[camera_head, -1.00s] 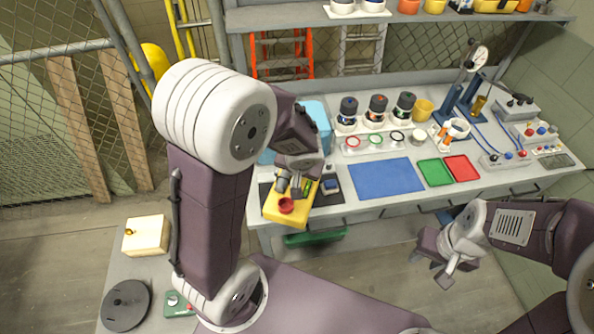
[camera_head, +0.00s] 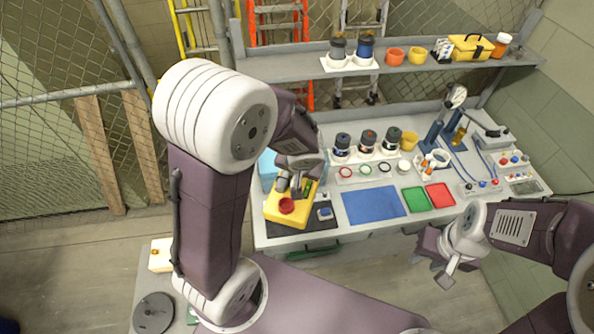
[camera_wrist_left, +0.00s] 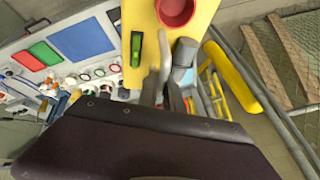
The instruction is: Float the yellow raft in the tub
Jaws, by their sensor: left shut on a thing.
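My left gripper (camera_head: 299,170) is shut on the yellow raft (camera_head: 273,208) and holds it over the left end of the bench. The raft is a flat yellow block with a red round cup and a green piece on top. In the left wrist view the raft (camera_wrist_left: 200,15) shows close up beside the fingers (camera_wrist_left: 164,88). The light blue tub (camera_head: 267,165) stands behind the raft, mostly hidden by my left arm. My right gripper (camera_head: 442,268) hangs empty in front of the bench; its finger gap is unclear.
The bench (camera_head: 330,238) holds a black mat (camera_head: 300,228), a blue mat (camera_head: 374,205), green and red trays, several dark-topped jars and a gauge stand (camera_head: 440,125). A shelf (camera_head: 400,75) runs above. A low table with a dark disc (camera_head: 153,313) stands at the left.

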